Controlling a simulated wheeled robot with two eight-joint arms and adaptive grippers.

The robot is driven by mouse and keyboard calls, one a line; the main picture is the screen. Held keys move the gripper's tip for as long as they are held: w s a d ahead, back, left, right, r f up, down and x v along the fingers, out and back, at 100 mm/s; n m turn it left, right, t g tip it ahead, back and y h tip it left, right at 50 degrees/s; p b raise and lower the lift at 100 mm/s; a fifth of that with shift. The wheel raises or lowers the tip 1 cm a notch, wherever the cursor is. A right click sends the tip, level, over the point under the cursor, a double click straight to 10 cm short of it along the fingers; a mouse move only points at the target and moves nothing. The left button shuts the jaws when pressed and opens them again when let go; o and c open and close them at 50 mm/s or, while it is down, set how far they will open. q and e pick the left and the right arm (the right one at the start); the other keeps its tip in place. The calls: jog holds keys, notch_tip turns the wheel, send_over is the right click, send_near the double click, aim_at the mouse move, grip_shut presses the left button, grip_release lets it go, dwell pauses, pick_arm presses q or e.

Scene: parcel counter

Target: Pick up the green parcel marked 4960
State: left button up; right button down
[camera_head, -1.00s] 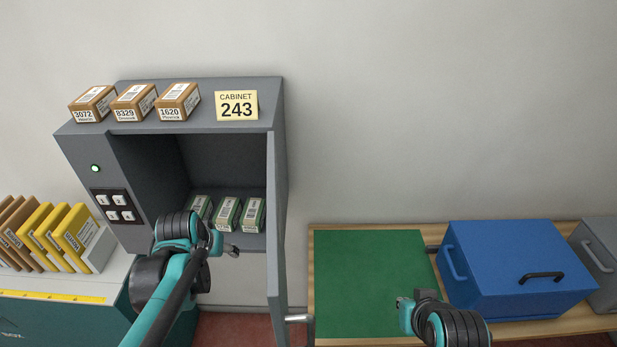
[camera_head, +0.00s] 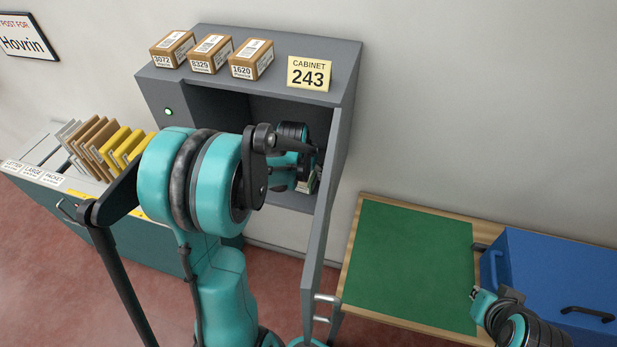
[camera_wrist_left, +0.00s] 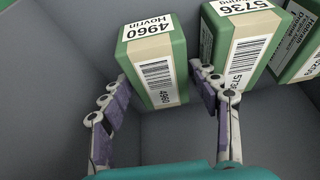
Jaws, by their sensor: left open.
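The green parcel marked 4960 (camera_wrist_left: 158,70) stands in the left wrist view with a beige band, barcode and the name Hovrin. My left gripper (camera_wrist_left: 160,82) is open, with one finger on each side of the lower part of this parcel; I cannot tell whether they touch it. The green parcel marked 5736 (camera_wrist_left: 238,45) stands just to its right, close to the right finger. In the head view my left arm reaches into the open grey cabinet (camera_head: 345,75) and hides most of the parcels. My right gripper (camera_head: 477,294) is by the green mat; its jaws are too small to judge.
A third green parcel (camera_wrist_left: 298,50) stands further right in the cabinet. The open cabinet door (camera_head: 322,210) stands close to the right of my left arm. Brown boxes (camera_head: 250,60) sit on the cabinet top. The green mat (camera_head: 410,260) is bare, beside a blue box (camera_head: 570,270).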

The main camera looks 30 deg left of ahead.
pick_arm(q)
jog(key=shift+w+f, duration=0.2)
jog(key=shift+f, duration=0.25)
jog(key=shift+s+r, duration=0.1)
jog(key=shift+f+b, duration=0.3)
dwell(0.3)
jog(key=c, duration=1.1)
